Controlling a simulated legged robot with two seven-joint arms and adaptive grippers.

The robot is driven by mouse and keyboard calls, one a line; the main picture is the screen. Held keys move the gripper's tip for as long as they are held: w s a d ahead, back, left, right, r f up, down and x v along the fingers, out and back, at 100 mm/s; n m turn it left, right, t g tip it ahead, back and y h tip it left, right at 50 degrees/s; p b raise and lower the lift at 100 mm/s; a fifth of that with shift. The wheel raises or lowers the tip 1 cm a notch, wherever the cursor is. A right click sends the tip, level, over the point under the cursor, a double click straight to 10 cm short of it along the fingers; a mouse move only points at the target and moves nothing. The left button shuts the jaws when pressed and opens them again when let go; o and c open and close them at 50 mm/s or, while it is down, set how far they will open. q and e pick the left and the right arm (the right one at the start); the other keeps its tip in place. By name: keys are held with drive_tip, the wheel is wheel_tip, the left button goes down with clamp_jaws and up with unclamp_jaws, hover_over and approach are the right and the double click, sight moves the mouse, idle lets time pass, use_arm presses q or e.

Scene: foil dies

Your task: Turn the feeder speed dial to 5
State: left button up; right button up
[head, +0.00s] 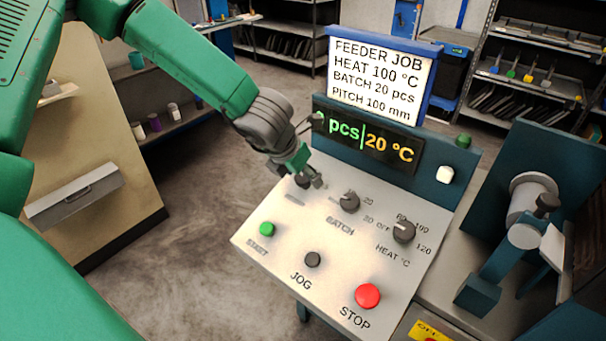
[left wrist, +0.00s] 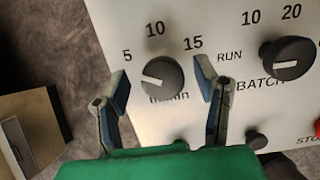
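The feeder speed dial (left wrist: 162,78) is a dark round knob on the pale panel, with 5, 10 and 15 printed around it. Its white pointer mark points left, roughly toward the 5 side. My left gripper (left wrist: 164,80) is open, one finger on each side of the dial, with a visible gap at both sides. In the head view the left gripper (head: 309,178) hangs over the panel's upper left and mostly hides this dial and its label. My right gripper is in neither view.
The BATCH dial (head: 349,202) is right of the gripper, with the HEAT dial (head: 403,231) farther right. START (head: 266,229), JOG (head: 312,259) and red STOP (head: 367,296) buttons line the front. A job board (head: 381,78) stands behind the display (head: 372,137).

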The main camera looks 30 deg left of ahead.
use_arm(q)
drive_tip(key=shift+s+r, duration=0.1)
drive_tip(key=v, duration=1.1)
drive_tip(key=shift+r, duration=0.3)
drive_tip(key=shift+a, duration=0.1)
